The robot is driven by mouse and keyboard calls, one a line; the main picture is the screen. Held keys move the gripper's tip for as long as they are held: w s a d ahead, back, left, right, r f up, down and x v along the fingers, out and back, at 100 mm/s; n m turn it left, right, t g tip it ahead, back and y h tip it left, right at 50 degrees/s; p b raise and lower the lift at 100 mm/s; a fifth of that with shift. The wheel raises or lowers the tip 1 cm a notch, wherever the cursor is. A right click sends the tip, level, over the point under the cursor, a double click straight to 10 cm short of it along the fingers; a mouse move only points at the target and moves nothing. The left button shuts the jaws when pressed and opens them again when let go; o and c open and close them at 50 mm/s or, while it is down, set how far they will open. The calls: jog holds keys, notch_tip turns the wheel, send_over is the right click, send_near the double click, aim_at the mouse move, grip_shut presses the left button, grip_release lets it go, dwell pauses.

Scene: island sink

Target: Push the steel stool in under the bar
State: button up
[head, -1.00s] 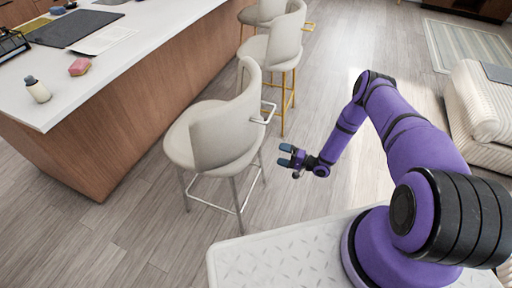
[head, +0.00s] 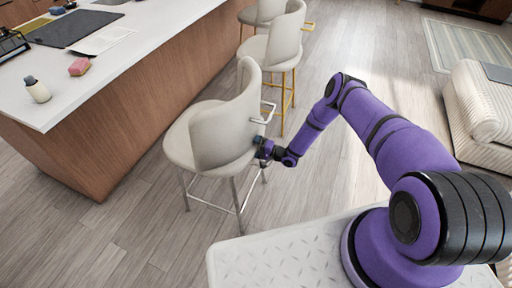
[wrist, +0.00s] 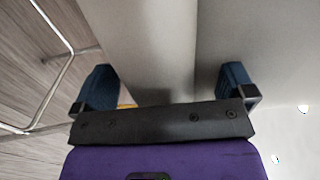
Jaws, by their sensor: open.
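The steel stool (head: 226,131) is the nearest one, with a cream seat and backrest, silver legs and a steel handle (head: 266,112) on its back. It stands upright beside the bar (head: 118,108), its backrest turned away from it. My gripper (head: 262,147) is low at the right side of the backrest, just below the handle. In the wrist view my gripper (wrist: 165,86) has its two blue fingers spread apart. Pale stool surfaces (wrist: 150,45) fill the view close before them, and a steel leg (wrist: 45,85) shows at left. I cannot tell whether the fingers touch the stool.
A second cream stool (head: 279,48) with gold legs stands just behind, and another (head: 262,12) beyond it. A cream sofa (head: 480,115) is at right. The floor (head: 120,225) at front left is clear.

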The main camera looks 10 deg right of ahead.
jog(key=c, duration=1.7)
